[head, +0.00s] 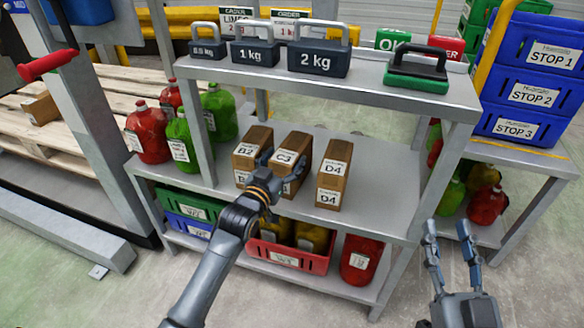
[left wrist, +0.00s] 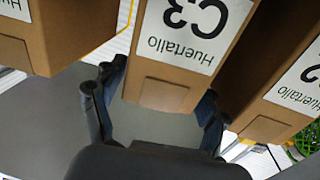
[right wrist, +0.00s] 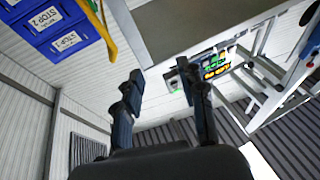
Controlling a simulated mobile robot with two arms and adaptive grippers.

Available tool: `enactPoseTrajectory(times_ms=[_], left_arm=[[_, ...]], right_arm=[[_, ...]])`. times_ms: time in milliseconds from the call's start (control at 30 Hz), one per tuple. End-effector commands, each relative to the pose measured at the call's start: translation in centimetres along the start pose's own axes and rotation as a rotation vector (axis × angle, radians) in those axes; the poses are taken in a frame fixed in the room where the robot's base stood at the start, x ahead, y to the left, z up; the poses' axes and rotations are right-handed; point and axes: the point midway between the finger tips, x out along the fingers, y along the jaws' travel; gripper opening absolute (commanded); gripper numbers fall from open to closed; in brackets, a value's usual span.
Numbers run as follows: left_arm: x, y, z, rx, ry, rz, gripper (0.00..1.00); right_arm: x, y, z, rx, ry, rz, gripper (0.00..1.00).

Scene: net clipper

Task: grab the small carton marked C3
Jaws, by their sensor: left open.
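The small carton marked C3 (head: 296,146) stands upright on the middle shelf, between the B2 carton (head: 250,139) and the D4 carton (head: 334,172). My left gripper (head: 277,168) is open at the front of the C3 carton and hides part of it. In the left wrist view the C3 carton (left wrist: 182,55) shows upside down, between the two spread fingers. I cannot tell if either finger touches it. My right gripper (head: 452,246) is open and empty, off the shelf's right side, with its fingers apart in the right wrist view (right wrist: 165,88).
Red and green jugs (head: 150,132) stand left of the cartons. The middle shelf (head: 385,190) is bare right of D4. Blue STOP crates (head: 528,90) are stacked at right.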

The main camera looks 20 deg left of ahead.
Motion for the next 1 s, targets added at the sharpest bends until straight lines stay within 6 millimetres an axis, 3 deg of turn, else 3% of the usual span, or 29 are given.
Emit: enactPoseTrajectory(times_ms=[233, 533, 900, 1000], left_arm=[[2.0, 0.0, 0.1, 0.0, 0.0, 0.0, 0.74], [2.2, 0.0, 0.0, 0.0, 0.0, 0.0, 0.74], [2.2, 0.0, 0.0, 0.0, 0.0, 0.0, 0.0], [2.3, 0.0, -0.7, 0.0, 0.016, 0.001, 0.0]], right_arm=[[-0.2, -0.5, -3.1, 0.007, 0.184, -0.009, 0.4], [-0.3, -0.5, -3.6, 0.008, 0.204, -0.01, 0.4], [-0.3, -0.5, -3.5, 0.008, 0.202, -0.01, 0.4], [-0.2, -0.5, -3.5, 0.008, 0.201, -0.01, 0.4]])
